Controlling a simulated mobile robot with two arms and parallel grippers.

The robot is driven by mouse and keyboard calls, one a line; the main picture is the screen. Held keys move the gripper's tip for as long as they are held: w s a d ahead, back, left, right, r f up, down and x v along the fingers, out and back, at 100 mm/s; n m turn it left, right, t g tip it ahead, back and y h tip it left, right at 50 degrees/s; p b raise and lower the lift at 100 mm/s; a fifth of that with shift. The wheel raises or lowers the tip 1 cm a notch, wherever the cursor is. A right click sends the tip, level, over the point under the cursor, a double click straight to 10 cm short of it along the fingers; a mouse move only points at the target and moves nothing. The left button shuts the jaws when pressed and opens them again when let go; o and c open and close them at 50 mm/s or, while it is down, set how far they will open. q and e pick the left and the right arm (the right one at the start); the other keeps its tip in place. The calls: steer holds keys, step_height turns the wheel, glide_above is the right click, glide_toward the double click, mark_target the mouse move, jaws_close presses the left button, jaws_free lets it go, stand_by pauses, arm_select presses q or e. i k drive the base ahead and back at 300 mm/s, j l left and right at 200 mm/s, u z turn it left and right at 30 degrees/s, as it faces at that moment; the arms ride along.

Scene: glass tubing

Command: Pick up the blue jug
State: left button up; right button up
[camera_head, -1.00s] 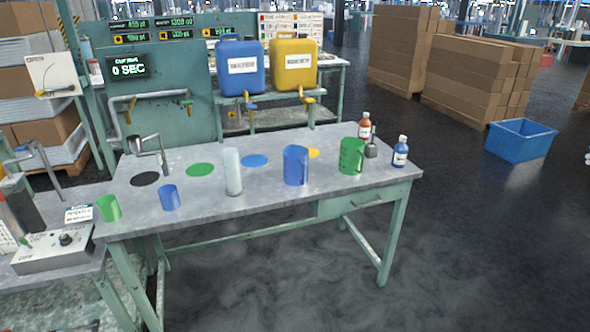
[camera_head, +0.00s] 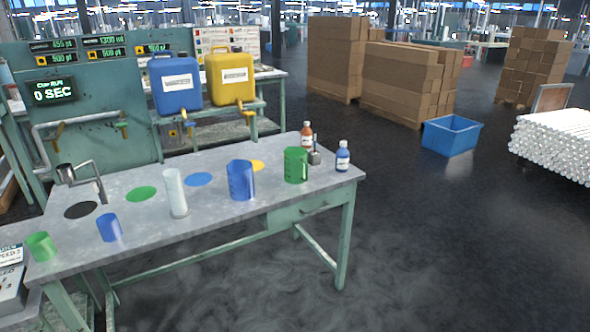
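The blue jug (camera_head: 241,180) stands upright on the grey workbench (camera_head: 150,223), right of its middle, with its handle to the right. It stands between a clear glass cylinder (camera_head: 174,193) on its left and a green jug (camera_head: 296,165) on its right. A smaller blue cup (camera_head: 109,228) stands near the front left of the bench. Neither of my grippers shows in the view.
A green cup (camera_head: 41,246) stands at the left end. Two small bottles, one brown (camera_head: 307,136) and one blue (camera_head: 343,157), stand at the right end. Blue (camera_head: 175,84) and yellow (camera_head: 230,79) canisters stand behind. The floor right of the bench is clear up to a blue crate (camera_head: 451,135).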

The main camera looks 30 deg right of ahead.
mark_target(240, 172)
steer(key=i+l, duration=0.25)
steer(key=i, duration=0.15)
steer(key=i+l, duration=0.3)
steer(key=i+z, duration=0.05)
steer(key=i, duration=0.05)
